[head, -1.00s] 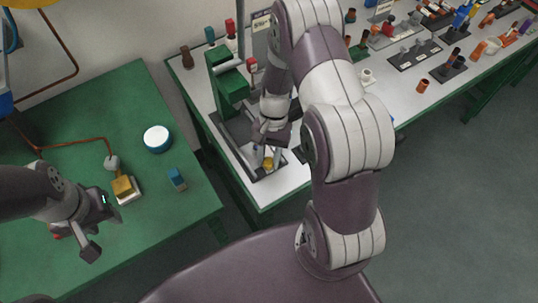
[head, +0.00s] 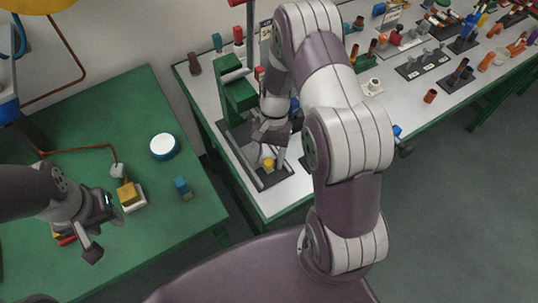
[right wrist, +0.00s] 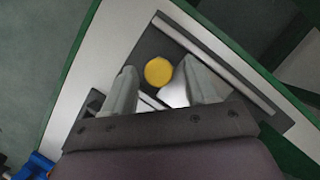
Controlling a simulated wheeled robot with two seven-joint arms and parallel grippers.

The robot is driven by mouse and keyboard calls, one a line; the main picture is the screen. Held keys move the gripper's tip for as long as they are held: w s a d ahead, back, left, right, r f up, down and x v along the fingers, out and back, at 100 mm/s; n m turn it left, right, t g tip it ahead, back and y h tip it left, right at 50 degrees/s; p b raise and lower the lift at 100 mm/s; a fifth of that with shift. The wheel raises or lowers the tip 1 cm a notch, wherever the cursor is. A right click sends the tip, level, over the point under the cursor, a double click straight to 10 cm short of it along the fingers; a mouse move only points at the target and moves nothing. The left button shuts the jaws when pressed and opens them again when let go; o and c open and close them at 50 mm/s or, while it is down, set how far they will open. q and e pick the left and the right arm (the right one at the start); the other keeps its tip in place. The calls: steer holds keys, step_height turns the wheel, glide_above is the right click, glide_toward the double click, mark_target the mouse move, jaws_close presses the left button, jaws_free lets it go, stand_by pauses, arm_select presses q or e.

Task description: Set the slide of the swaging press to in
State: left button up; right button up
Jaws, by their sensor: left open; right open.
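The swaging press (head: 238,95) is a green machine on a dark base at the left end of the white-topped table. A yellow round knob (head: 268,163), apparently on its slide, is near the front end of the base. My right gripper (head: 273,157) is just above the knob. In the right wrist view the yellow knob (right wrist: 158,73) shows between the open fingers of the right gripper (right wrist: 160,68), with visible space on both sides. I cannot tell the slide's setting. My left gripper (head: 98,226) is open and empty over the green table.
The green table (head: 95,165) holds a white-topped blue tin (head: 165,146), a small blue block (head: 183,188) and a yellow block on a white base (head: 130,195). Many fittings stand further right on the white table. My right arm covers part of the table.

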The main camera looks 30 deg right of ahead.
steer(key=p+v, duration=0.5)
steer(key=v, duration=0.7)
steer(key=shift+r, duration=0.3)
steer(key=shift+f, duration=0.1)
